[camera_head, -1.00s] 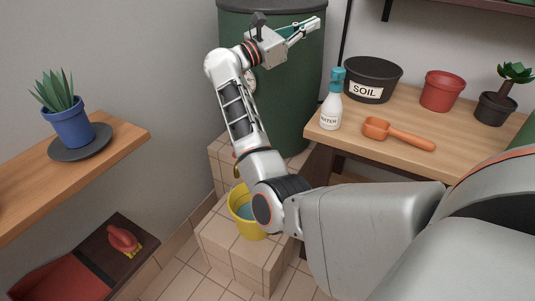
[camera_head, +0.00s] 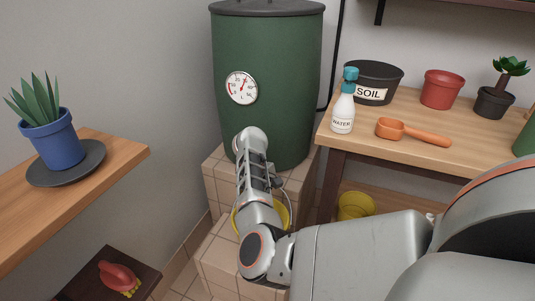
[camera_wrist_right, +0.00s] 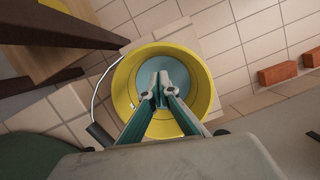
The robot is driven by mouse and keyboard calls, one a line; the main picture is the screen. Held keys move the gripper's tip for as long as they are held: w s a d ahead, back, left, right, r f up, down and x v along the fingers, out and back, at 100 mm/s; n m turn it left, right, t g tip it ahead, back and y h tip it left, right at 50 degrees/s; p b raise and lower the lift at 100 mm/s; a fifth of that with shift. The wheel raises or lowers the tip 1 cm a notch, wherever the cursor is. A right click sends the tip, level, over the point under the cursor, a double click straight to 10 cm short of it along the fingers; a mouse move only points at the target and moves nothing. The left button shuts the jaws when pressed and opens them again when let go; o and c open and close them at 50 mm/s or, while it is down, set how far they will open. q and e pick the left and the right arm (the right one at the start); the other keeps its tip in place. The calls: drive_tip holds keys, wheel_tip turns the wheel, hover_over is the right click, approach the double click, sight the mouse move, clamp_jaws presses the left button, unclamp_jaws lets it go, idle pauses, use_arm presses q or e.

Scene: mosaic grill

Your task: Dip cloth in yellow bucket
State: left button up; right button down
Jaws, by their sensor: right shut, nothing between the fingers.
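The yellow bucket (camera_wrist_right: 122,97) holds blue water and stands on a tiled step. In the head view only parts of its yellow rim (camera_head: 285,213) show behind my right arm. My right gripper (camera_wrist_right: 160,78) is shut and empty, pointing down over the bucket opening in the wrist view. I cannot tell whether its tips touch the water. In the head view this gripper is hidden by my arm. No cloth can be made out in either view. My left gripper is not in view.
A green barrel (camera_head: 270,60) with a gauge stands behind the bucket. A red brush (camera_head: 118,277) lies lower left.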

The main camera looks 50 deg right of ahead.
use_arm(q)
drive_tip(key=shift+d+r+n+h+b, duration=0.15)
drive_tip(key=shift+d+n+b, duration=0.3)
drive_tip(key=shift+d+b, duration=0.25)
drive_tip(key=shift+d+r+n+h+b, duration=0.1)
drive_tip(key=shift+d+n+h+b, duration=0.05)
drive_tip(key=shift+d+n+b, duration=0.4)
use_arm(e)
drive_tip(key=x, duration=0.9)
drive_tip(key=shift+d+f, duration=0.2)
drive_tip(key=shift+f, duration=0.05)
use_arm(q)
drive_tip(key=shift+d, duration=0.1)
use_arm(e)
drive_tip(key=shift+s, duration=0.15)
